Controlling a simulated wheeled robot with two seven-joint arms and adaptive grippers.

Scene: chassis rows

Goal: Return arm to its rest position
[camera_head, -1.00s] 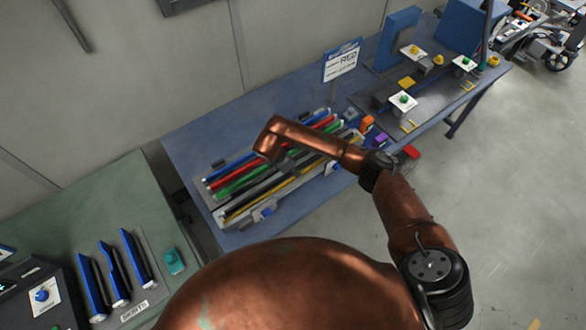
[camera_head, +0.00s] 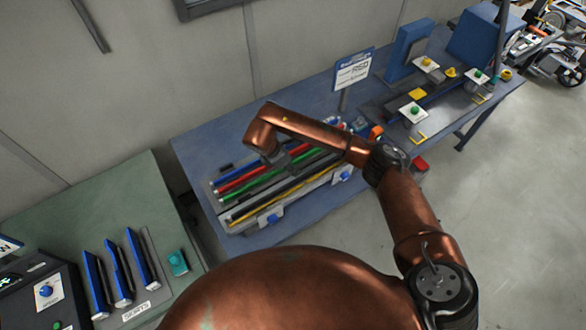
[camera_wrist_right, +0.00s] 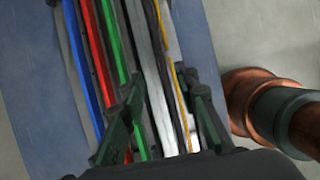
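My right arm (camera_head: 320,138) reaches in from the right over a rack of long coloured bars on the blue bench. Its gripper (camera_wrist_right: 165,105) is open in the right wrist view, with its two dark green fingers apart and no object held between them. The bars run beneath it: blue (camera_wrist_right: 82,70), red (camera_wrist_right: 95,65), green (camera_wrist_right: 113,45) and yellow (camera_wrist_right: 165,45), with grey ones among them. In the head view the gripper (camera_head: 280,160) hangs below the wrist and is partly hidden by it. My left gripper is in neither view.
The rack (camera_head: 240,228) sits on the blue bench (camera_head: 195,150), near a sign (camera_head: 352,70) on a post. A fixture with buttons (camera_head: 414,110) stands to the right. A green table (camera_head: 70,215) at left holds blue-edged parts (camera_head: 118,270).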

